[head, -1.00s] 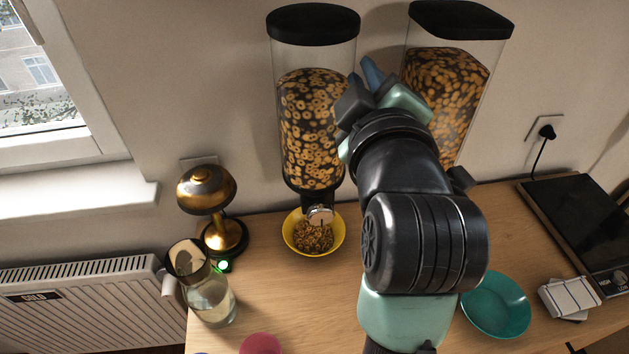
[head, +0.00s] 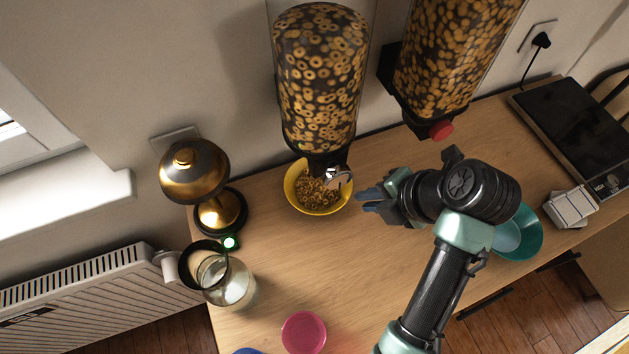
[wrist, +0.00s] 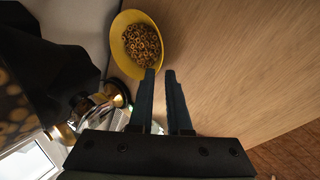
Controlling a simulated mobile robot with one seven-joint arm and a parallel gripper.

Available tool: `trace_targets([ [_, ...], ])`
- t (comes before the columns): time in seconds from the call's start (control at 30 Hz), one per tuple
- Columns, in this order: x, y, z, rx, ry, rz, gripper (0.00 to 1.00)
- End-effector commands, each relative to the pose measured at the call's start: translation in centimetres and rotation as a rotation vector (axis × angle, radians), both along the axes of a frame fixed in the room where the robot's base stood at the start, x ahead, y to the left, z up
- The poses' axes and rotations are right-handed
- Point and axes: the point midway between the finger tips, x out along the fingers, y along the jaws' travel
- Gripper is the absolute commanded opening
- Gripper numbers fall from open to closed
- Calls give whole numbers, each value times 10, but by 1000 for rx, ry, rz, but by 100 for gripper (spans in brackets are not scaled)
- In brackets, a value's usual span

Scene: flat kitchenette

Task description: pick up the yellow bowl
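The yellow bowl (head: 296,196) stands on the wooden counter under the left cereal dispenser's spout and holds ring-shaped cereal. My gripper (head: 362,202) is just to the right of the bowl in the head view, pointing left towards it, with a small gap between. In the wrist view the yellow bowl (wrist: 120,48) lies ahead of the fingertips, slightly left. The two blue-grey fingers of my gripper (wrist: 160,74) are a little apart, with nothing between them. The spout hides part of the bowl's far rim in the head view.
The left dispenser (head: 320,85) hangs over the bowl; a second dispenser (head: 450,65) is to its right. A brass lamp (head: 200,180), glass jug (head: 232,285), pink bowl (head: 304,332) and teal bowl (head: 530,232) stand around. The counter (head: 360,275) in front is clear.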

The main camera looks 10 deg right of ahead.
Motion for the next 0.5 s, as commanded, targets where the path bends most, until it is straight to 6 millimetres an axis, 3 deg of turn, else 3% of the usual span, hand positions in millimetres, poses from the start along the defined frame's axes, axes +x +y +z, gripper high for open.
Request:
trace_targets([
  [0.3,24,18,-48,0,1,2,16],
  [0.5,29,22,-60,0,0,0,16],
])
